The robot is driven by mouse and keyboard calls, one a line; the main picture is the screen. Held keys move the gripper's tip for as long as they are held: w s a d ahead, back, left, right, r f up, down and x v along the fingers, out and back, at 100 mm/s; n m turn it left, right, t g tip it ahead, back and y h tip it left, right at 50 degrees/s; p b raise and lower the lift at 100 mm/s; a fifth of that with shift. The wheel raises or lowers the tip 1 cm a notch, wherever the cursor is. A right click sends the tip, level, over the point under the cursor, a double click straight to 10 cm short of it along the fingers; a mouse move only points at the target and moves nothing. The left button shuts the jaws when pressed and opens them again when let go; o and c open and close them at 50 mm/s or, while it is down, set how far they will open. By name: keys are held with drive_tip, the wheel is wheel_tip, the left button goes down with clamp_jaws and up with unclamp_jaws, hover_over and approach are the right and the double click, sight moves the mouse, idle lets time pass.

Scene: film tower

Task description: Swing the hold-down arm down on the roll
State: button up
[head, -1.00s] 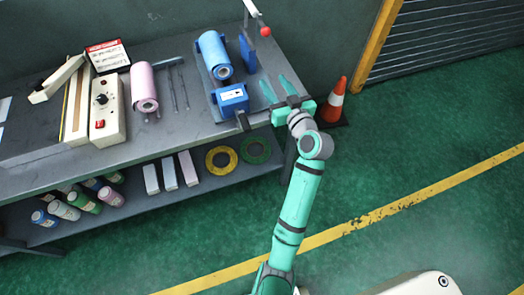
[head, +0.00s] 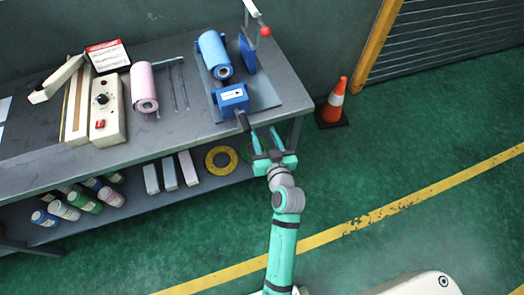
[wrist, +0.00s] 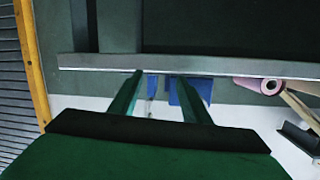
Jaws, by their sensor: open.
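The blue roll (head: 214,54) lies on the blue stand at the right end of the bench. The hold-down arm (head: 252,9), white with a red knob (head: 265,31), stands raised beside the roll on a blue post (head: 248,54). A blue block (head: 231,98) with a black handle (head: 243,121) sits at the roll's near end. My gripper (head: 267,136) is open and empty, just off the bench's front edge, near that handle. In the wrist view, my gripper (wrist: 160,76) shows two spread fingers with blue parts (wrist: 187,92) behind; the hold-down arm cannot be made out there.
A pink roll (head: 144,87), thin rods (head: 180,84) and a sealer box (head: 107,107) stand to the left on the bench (head: 190,128). An orange cone (head: 334,102) stands on the floor to the right.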

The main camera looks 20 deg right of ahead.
drive_tip(key=shift+h, duration=0.3)
drive_tip(key=shift+s+a+f, duration=0.4)
drive_tip(key=shift+s+f, duration=0.05)
drive_tip(key=shift+s, duration=0.25)
drive_tip(key=shift+s+a+f, duration=0.35)
drive_tip(key=shift+s+f, duration=0.15)
drive_tip(key=shift+s, duration=0.2)
drive_tip(key=shift+s+a+f, duration=0.4)
drive_tip(key=shift+s+f, duration=0.05)
drive_tip(key=shift+s, duration=0.25)
